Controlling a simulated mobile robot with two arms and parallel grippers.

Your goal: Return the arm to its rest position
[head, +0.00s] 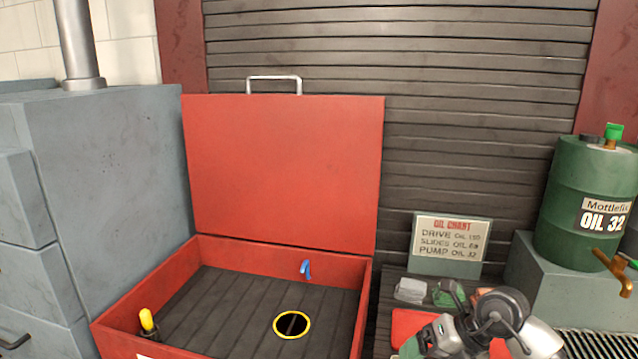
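Part of my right arm (498,310) shows at the bottom right, with a black joint, grey and white links and a green band. It stands in front of the work surface with the oil chart. No gripper fingers can be made out on it, and its lower parts run out of the picture's bottom edge. My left arm and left gripper do not show.
A red open box (240,247) has its lid (285,170) raised. Inside are a yellow-ringed hole (292,325), a blue tab (305,270) and a yellow-topped handle (147,320). An oil chart (450,243), a green oil drum (580,200) and grey cabinets (110,180) stand around.

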